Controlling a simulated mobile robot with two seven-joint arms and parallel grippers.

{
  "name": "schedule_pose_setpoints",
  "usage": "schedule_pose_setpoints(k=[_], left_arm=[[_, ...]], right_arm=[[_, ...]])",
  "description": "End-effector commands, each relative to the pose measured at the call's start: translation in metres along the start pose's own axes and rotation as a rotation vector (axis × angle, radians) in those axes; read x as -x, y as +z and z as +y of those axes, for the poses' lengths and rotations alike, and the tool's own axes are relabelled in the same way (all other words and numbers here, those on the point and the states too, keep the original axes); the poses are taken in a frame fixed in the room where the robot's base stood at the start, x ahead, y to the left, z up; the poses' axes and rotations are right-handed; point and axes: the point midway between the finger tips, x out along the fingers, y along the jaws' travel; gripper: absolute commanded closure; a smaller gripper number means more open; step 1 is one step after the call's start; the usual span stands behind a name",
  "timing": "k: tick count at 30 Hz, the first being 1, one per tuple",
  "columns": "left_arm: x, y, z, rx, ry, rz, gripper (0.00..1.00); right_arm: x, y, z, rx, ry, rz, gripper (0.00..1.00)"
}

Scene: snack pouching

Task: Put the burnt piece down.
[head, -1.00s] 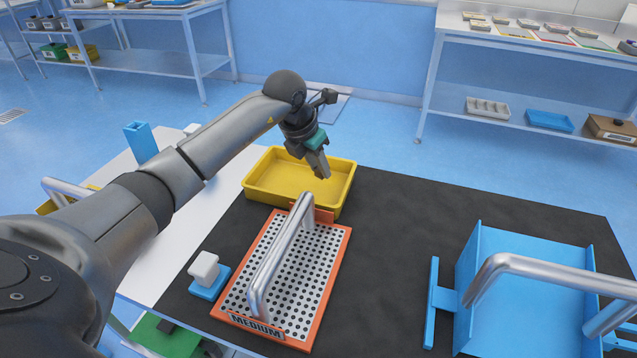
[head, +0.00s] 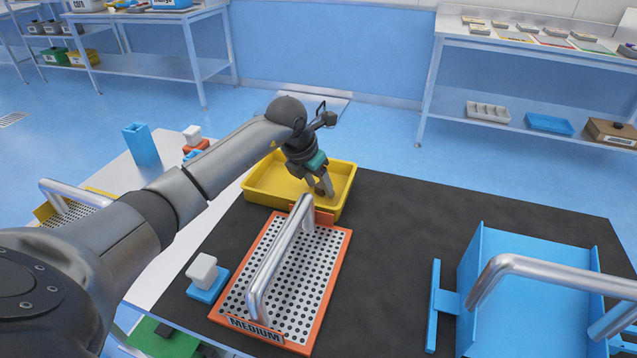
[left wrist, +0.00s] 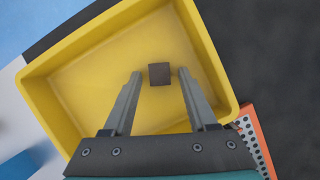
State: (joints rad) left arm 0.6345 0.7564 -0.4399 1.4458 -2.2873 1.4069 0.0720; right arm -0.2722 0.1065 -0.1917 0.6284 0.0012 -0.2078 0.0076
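The burnt piece (left wrist: 160,74) is a small dark brown square in the left wrist view, over the floor of the yellow tray (left wrist: 60,120). My left gripper (left wrist: 160,75) is open, with a fingertip on each side of the piece and a gap on both sides. I cannot tell whether the piece rests on the tray floor. In the head view, the left gripper (head: 325,191) reaches into the yellow tray (head: 270,196), and the piece cannot be made out there. My right gripper is not in view.
A perforated orange-rimmed tray (head: 330,270) marked MEDIUM, with a metal handle (head: 275,262), stands just in front of the yellow tray. A blue holder (head: 540,300) with a metal handle is at right. The dark mat (head: 400,240) between them is clear.

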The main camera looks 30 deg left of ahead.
Motion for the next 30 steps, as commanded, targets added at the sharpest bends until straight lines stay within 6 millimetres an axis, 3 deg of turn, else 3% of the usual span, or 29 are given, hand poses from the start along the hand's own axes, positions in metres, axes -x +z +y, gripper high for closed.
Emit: schedule_pose_setpoints(k=[10, 24, 30], left_arm=[[0.01, 0.002, 0.001, -0.001, 0.001, -0.001, 0.42], [0.102, 0.002, 0.001, -0.001, 0.002, -0.002, 0.42], [0.12, 0.001, 0.0, -0.001, 0.001, 0.0, 0.42]], right_arm=[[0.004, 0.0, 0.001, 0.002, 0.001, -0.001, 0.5], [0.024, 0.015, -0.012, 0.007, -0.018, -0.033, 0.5], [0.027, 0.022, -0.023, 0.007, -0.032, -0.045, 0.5]])
